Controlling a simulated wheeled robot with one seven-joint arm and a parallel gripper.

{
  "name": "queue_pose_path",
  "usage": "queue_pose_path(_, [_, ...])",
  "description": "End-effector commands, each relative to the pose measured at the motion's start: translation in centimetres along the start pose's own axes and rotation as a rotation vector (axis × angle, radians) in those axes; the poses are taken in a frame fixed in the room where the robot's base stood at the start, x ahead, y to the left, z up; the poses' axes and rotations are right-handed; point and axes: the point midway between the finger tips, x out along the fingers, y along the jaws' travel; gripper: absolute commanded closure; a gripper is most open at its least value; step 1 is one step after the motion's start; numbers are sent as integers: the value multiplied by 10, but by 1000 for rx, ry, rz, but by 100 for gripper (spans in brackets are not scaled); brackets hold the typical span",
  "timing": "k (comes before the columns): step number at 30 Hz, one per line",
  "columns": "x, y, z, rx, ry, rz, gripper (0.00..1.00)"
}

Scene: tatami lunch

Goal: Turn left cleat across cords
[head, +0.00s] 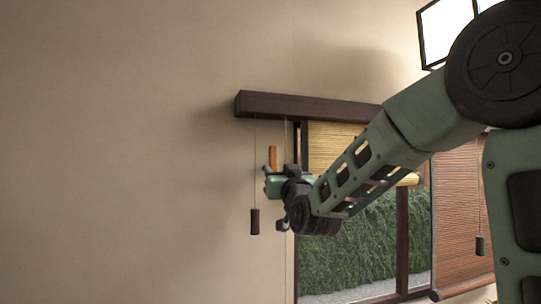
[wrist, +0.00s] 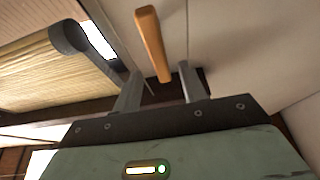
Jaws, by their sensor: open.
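The left cleat, an orange-brown wooden bar (head: 272,155), stands upright on the beige wall beside the left window. In the wrist view the cleat (wrist: 151,40) runs from the top toward my fingers, slightly tilted in the picture. My gripper (head: 271,175) is at the cleat's lower end; in the wrist view its two open fingers (wrist: 160,72) lie on either side of that end. I cannot tell whether they touch it. A thin cord (head: 254,165) hangs left of the cleat and ends in a dark weight (head: 255,221). Another thin cord (head: 286,133) shows right of the cleat, partly hidden lower down by my gripper.
A dark wooden header (head: 300,107) juts out above the cleat. A partly raised yellow bamboo blind (head: 335,145) hangs to the right, over a window with a green hedge (head: 350,255) outside. A brown blind (head: 457,210) hangs farther right. The wall at left is bare.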

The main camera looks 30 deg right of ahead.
Motion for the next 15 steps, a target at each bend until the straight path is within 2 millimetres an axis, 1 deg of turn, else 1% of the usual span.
queue_pose_path(1, [14,0,-3,-2,-2,1,58])
queue_pose_path(6, [46,0,-2,-2,-2,0,58])
queue_pose_path(10, [63,0,-2,-1,-2,0,58])
queue_pose_path(15, [74,0,0,0,-1,0,58])
